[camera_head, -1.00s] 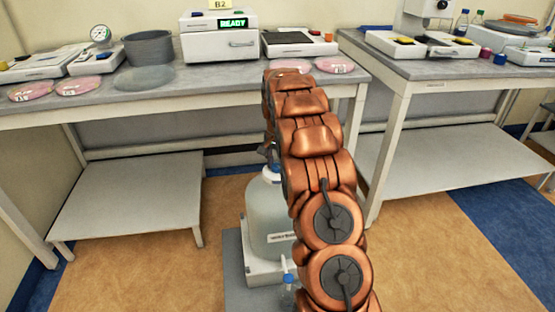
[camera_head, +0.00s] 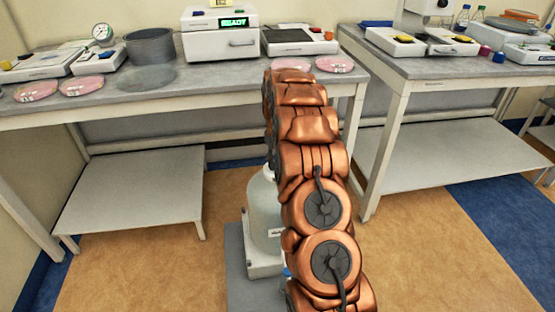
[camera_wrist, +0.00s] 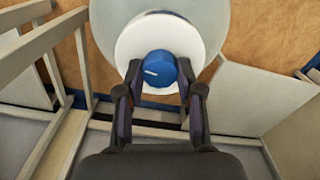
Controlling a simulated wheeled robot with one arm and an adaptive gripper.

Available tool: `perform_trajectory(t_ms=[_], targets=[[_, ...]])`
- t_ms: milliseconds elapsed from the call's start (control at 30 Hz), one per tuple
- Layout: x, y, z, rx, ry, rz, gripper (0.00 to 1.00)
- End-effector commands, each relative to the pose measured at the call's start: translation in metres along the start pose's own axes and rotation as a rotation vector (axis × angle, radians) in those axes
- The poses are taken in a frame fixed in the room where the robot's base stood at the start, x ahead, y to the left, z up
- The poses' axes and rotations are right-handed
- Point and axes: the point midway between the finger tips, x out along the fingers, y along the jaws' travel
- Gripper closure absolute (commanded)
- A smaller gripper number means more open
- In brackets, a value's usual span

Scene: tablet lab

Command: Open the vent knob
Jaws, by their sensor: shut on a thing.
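The vent knob (camera_wrist: 162,68) is a round blue knob with a white line across its top, pointing to the left in the wrist view. It sits on a white cap (camera_wrist: 139,40) of a large translucent bottle (camera_head: 262,212). In the wrist view my gripper (camera_wrist: 160,88) has its two dark fingers on either side of the knob and is shut on it. In the head view my copper arm covers the bottle's right side and hides the knob and gripper.
The bottle stands on a low grey platform (camera_head: 238,280). A second bench (camera_head: 430,68) stands at right. Floor at front left is open.

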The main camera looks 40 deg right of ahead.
Motion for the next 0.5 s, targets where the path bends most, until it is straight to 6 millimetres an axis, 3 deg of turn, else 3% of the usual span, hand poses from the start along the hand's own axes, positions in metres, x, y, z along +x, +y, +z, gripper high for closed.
perform_trajectory(t_ms=[500], targets=[[0.0013, -0.0002, 0.0014, -0.183, -0.005, 0.000, 0.98]])
